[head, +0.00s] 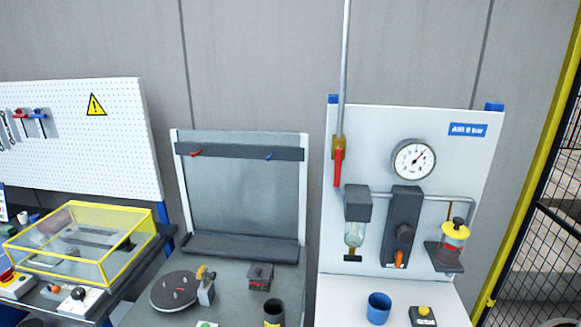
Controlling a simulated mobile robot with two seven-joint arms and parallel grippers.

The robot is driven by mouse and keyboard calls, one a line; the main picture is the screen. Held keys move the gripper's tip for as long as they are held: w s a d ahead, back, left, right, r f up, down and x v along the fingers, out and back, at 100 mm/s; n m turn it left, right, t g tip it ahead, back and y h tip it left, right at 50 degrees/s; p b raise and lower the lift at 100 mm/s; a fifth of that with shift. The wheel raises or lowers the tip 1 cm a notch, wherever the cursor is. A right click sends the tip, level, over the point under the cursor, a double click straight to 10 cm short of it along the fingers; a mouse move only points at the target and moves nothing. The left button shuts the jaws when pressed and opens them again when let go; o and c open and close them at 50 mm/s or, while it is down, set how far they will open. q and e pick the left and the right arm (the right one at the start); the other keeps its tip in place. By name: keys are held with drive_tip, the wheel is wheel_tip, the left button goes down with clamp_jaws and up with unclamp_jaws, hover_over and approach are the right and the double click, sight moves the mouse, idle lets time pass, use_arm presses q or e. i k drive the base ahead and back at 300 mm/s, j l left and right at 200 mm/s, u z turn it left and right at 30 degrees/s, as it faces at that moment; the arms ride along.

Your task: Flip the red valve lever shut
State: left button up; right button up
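The red valve lever (338,168) hangs straight down from a brass valve body (339,144), in line with the vertical grey pipe (345,60). The valve is at the upper left of a white panel (460,165). A round pressure gauge (414,160) sits on the panel to the right of the lever; its needle is too small to read exactly. Neither of my grippers is in view, and nothing touches the lever.
A blue cup (379,308) stands on the white bench. A yellow-framed clear box (85,280) is at left; a fence (548,200) is at right.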

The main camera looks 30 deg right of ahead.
sight(339, 150)
drive_tip(key=z, duration=1.25)
drive_tip(key=i+j+u, duration=0.35)
drive_tip(key=i+j, duration=0.4)
drive_tip(key=i, duration=0.15)
